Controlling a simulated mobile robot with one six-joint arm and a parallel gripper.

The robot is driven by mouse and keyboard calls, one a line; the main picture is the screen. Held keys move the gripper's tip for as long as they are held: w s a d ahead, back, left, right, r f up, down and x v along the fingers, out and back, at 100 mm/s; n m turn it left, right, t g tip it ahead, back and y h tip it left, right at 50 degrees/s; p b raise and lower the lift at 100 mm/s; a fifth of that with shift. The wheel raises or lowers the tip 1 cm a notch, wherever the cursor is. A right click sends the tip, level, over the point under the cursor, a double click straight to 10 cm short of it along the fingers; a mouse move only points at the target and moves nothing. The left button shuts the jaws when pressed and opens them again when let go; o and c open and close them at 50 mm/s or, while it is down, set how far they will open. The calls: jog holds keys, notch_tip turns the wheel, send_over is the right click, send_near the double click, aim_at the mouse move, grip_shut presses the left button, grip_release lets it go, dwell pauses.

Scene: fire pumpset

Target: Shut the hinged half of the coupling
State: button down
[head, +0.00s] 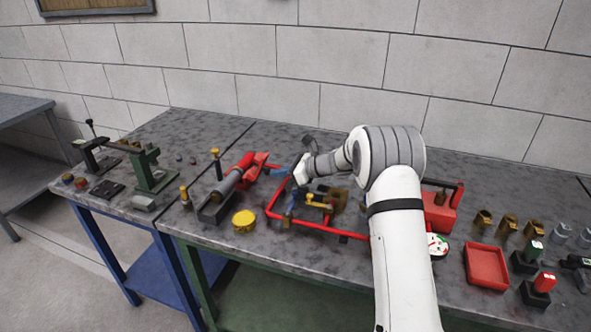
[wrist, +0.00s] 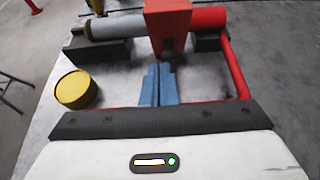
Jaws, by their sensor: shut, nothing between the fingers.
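The coupling is at the joint where a grey pipe (wrist: 115,27) meets a red pipe (wrist: 208,18). Its red block-like half (wrist: 168,28) stands up at the joint in the wrist view, and it looks raised rather than closed around the pipes. In the head view the red coupling part (head: 262,160) is left of my arm. My gripper (wrist: 159,70) is shut and empty, its two blue fingers side by side. The fingertips are just in front of the red half; I cannot tell whether they touch it. The hinge is not clearly visible.
Dark supports (wrist: 90,48) carry the pipes. A yellow cap (wrist: 75,90) lies to the left. A red tube frame (head: 330,232) runs around the pump parts, close to my gripper. A green-framed tool (head: 150,172) stands further left. A red tray (head: 486,267) is at the right.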

aim_at(261, 169)
jog(key=shift+w+a+r, duration=0.2)
jog(key=shift+a+r, duration=0.2)
jog(key=shift+a, duration=0.25)
jog(key=shift+w+a+r, duration=0.15)
jog(key=shift+a+r, duration=0.25)
jog(key=shift+a, duration=0.2)
jog(key=shift+p, duration=0.4)
